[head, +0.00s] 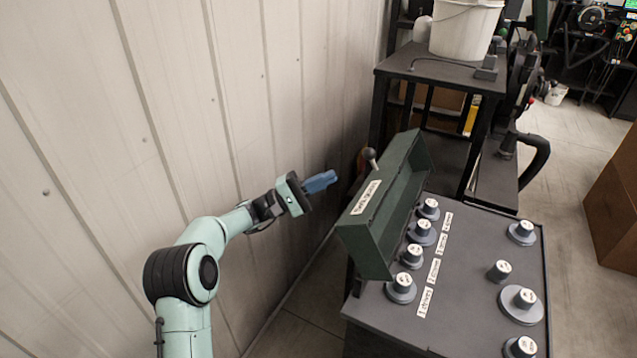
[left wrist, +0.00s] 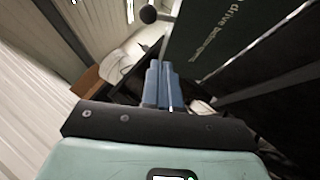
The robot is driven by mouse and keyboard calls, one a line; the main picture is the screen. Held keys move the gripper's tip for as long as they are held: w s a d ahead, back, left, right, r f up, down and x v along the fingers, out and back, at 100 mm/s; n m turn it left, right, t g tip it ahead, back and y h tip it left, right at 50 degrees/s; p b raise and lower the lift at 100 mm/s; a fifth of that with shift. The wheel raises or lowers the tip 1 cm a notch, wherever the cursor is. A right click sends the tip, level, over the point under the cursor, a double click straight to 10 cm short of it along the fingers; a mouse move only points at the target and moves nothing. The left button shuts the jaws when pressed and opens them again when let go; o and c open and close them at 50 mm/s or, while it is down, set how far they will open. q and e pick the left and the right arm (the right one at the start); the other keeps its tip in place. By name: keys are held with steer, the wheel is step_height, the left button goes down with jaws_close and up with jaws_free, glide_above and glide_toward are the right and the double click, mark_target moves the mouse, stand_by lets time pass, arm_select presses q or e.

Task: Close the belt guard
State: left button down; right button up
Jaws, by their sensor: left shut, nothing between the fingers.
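The belt guard (head: 383,210) is a dark green, open-sided box cover with a white label and a round black knob (head: 369,154) on its upper edge. It stands tilted up along the left edge of the grey table, its hollow side facing right. In the left wrist view the guard (left wrist: 225,35) fills the upper right and the knob (left wrist: 148,14) shows at the top. My left gripper (head: 322,181) has blue fingers, shut and empty, left of the guard and apart from it, a little lower than the knob in the picture. My right gripper is not in view.
The grey table (head: 465,270) carries several round pulleys with labelled hubs, in a left row beside the guard and a right row. A dark shelf (head: 440,72) with a white bucket (head: 465,28) stands behind. A pale panelled wall (head: 130,130) bounds the left side.

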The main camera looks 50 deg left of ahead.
arm_select(q)
steer(key=w+d+r, duration=0.4)
steer(key=d, duration=0.2)
steer(key=shift+w, duration=0.15)
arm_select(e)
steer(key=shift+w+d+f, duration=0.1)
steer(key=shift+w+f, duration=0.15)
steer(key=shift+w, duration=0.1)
arm_select(q)
steer(key=shift+d, duration=0.15)
